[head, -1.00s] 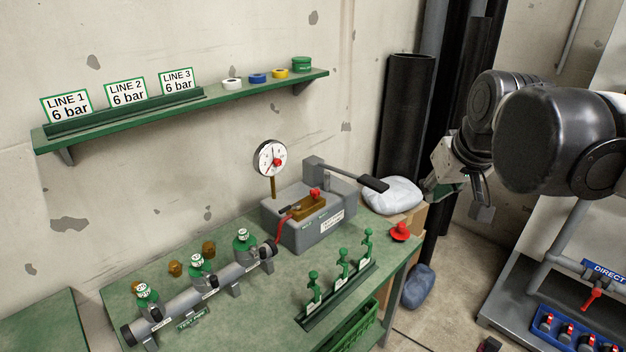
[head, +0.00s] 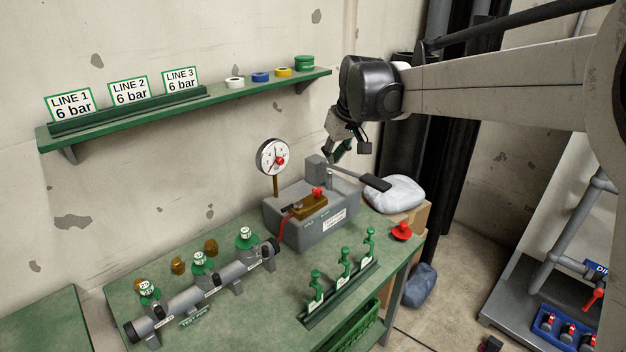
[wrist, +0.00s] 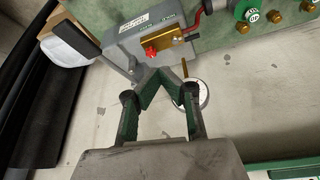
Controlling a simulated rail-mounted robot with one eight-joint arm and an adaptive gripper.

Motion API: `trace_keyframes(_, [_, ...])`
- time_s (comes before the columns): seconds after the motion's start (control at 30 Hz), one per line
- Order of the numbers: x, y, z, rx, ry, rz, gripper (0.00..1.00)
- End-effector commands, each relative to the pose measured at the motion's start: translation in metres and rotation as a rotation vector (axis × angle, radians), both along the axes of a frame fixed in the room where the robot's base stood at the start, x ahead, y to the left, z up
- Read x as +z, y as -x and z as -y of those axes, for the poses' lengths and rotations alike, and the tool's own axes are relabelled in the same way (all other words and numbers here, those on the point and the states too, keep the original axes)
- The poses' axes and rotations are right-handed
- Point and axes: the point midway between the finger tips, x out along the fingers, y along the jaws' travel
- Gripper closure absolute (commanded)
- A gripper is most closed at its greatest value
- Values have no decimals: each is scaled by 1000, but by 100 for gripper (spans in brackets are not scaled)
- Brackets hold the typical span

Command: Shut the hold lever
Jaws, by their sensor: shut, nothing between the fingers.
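A grey pump box (head: 325,224) stands at the back right of the green bench. On its top is a brass block (head: 308,206) with a small red handle (head: 317,192). A long lever with a black grip (head: 375,182) sticks out from its back post toward the right. I cannot tell for sure which is the hold lever. My gripper (head: 337,157) is shut and empty, above and behind the box. In the wrist view my fingertips (wrist: 154,74) meet close to the red handle (wrist: 150,51) in the picture; the black grip (wrist: 80,38) is to the left.
A pressure gauge (head: 273,157) stands left of the box, close to my fingers in the wrist view. A grey pipe (head: 205,288) with green valves and a rack of green clamps (head: 343,288) are in front. A shelf (head: 215,98) with signs runs along the wall.

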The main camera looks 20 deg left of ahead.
Motion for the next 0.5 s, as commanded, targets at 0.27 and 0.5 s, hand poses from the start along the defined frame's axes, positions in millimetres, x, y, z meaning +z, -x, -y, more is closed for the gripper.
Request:
trace_keyframes(0.27, [-40, -25, -77, 118, 12, -24, 100])
trace_keyframes(0.5, [-76, -35, -134, 210, 24, -41, 100])
